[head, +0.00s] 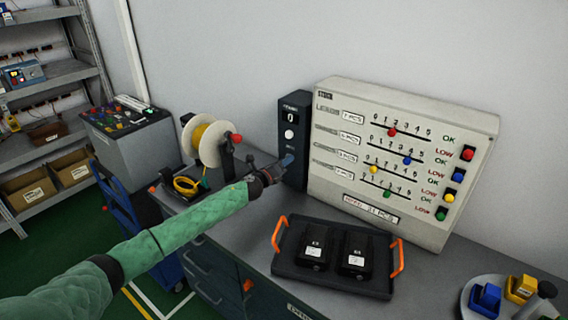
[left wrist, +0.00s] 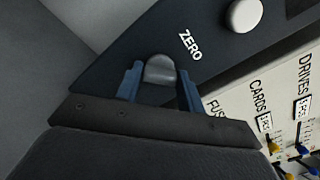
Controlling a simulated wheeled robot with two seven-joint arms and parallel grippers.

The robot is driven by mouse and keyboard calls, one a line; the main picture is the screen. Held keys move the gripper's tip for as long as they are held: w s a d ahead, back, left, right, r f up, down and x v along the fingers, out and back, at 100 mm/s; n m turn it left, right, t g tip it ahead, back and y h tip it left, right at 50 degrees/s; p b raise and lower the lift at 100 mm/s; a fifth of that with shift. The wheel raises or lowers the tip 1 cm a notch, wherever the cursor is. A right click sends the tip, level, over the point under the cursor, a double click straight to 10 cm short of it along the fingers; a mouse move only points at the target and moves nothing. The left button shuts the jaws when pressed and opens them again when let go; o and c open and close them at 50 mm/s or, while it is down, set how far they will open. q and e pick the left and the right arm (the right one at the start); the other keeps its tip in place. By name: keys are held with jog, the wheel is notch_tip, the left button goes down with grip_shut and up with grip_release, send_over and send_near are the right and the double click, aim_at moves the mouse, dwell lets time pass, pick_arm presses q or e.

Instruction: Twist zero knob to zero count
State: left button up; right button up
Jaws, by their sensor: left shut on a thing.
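The dark counter box (head: 292,135) stands on the bench against the left side of the stock panel. Its small window (head: 290,117) seems to read 0, and a white round button (head: 289,133) sits below it. In the left wrist view the grey zero knob (left wrist: 159,70) is beside the ZERO label (left wrist: 190,45), between the two blue fingers of my left gripper (left wrist: 160,85). My left gripper (head: 285,162) is shut on the knob at the lower front of the box. The white button (left wrist: 244,15) also shows in the wrist view. My right gripper is not in view.
The stock panel (head: 330,180) with coloured sliders stands right of the box. A black tray (head: 330,283) with orange handles holds two black units in front of it. A wire spool (head: 207,140) stands left of the box. A round dish (head: 468,300) with coloured blocks is at the right.

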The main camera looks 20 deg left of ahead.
pick_arm(q)
jog(key=shift+n, duration=4.9)
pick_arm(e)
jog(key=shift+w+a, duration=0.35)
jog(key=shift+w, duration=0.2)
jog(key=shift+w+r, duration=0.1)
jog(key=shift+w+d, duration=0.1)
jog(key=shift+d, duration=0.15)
pick_arm(q)
jog(key=o, duration=1)
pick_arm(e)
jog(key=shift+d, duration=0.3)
